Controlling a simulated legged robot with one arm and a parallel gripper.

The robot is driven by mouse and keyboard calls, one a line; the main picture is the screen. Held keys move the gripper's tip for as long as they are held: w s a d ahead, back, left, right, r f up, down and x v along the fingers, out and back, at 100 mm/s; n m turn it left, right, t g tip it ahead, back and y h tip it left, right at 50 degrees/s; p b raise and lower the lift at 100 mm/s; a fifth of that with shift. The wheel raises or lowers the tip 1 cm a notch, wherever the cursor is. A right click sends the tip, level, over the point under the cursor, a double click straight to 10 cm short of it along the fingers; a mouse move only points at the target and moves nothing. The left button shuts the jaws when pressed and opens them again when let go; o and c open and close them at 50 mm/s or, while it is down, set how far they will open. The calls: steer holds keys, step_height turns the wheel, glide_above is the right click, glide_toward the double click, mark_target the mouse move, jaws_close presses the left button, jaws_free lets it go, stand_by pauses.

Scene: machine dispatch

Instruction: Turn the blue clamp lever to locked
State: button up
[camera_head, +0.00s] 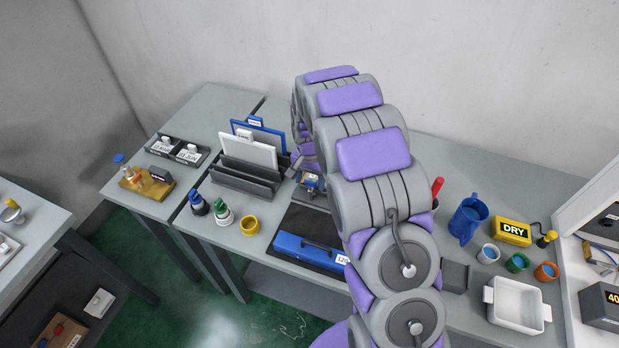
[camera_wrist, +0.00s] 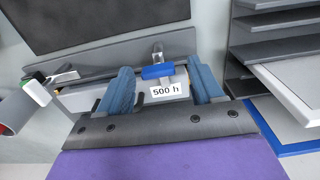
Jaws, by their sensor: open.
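The blue clamp lever (camera_wrist: 157,71) shows in the wrist view as a short blue bar with a metal piece rising behind it. A white label reading "500 h" (camera_wrist: 167,92) is just below it in the picture. My gripper (camera_wrist: 163,85) is open, with one blue-grey finger on each side of the lever and label. I see no finger clearly touching the lever, and the depth gap is hard to judge. In the head view, a small device with blue and metal parts (camera_head: 311,182) sits beside my arm, partly covered. My fingertips are not clear there.
A grey rack (camera_head: 246,175) holding white and blue panels stands left of the device. A blue case (camera_head: 308,252) lies on a dark mat in front. A green-and-white bottle (camera_head: 222,213) and yellow ring (camera_head: 249,224) are nearby. A blue jug (camera_head: 467,218) stands right of my arm.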

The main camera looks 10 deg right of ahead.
mark_target(310, 182)
step_height(310, 182, up, 17)
steer(key=p, duration=0.1)
steer(key=shift+r, duration=0.15)
stand_by(0.7)
steer(key=s+n+g+b, duration=0.1)
steer(key=s+n+b, duration=0.2)
steer(key=s, duration=3.7)
steer(key=n, duration=0.4)
steer(key=shift+s+g+b, duration=0.3)
steer(key=shift+g, duration=0.1)
